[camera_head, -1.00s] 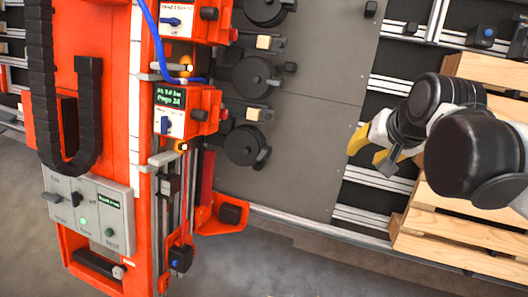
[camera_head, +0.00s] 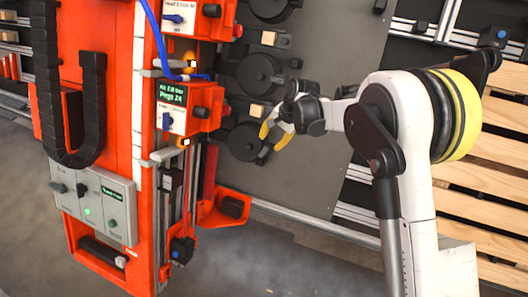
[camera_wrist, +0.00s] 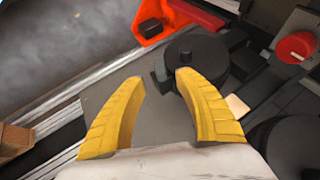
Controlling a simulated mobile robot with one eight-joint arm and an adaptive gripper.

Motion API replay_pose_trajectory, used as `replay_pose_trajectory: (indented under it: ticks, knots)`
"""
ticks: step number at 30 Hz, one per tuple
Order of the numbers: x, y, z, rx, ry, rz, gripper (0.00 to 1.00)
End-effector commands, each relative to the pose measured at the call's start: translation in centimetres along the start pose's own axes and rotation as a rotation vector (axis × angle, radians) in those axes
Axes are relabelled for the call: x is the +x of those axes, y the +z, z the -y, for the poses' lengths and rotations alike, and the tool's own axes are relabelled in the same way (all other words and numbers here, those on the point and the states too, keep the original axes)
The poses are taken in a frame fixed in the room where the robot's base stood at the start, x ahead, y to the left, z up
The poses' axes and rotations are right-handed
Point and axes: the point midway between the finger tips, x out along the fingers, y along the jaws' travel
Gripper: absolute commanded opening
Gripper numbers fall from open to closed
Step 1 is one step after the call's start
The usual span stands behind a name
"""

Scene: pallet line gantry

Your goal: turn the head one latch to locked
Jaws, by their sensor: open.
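My gripper (camera_head: 265,144) has yellow fingers and is open and empty, in front of the dark panel near the lowest black disc (camera_head: 241,142). In the wrist view my gripper (camera_wrist: 159,80) spreads its fingers, the right tip beside a black disc (camera_wrist: 197,55). Two red boxes stand on the orange gantry column: an upper box (camera_head: 205,28) with a blue handle lying level, and a lower box (camera_head: 200,97) with a screen and an upright blue handle (camera_head: 167,122). I cannot read which one is head one. A red round knob (camera_wrist: 296,47) shows in the wrist view.
A grey control box (camera_head: 92,205) with switches and a green light is at lower left. A blue hose (camera_head: 157,45) runs down the column. A red bracket (camera_head: 224,208) juts out below. Wooden pallet slats (camera_head: 490,190) lie at right. Floor is clear at the bottom.

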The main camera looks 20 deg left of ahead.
Motion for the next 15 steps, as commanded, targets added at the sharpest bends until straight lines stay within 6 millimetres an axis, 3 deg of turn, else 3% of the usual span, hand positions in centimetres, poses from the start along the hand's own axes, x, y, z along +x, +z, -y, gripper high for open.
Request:
replay_pose_trajectory:
  ticks: [9,15]
  knots:
    - [6.5,-0.1,-0.2,-0.001,0.001,-0.001,0.4]
    - [9.1,0.0,-0.1,-0.002,0.001,-0.001,0.4]
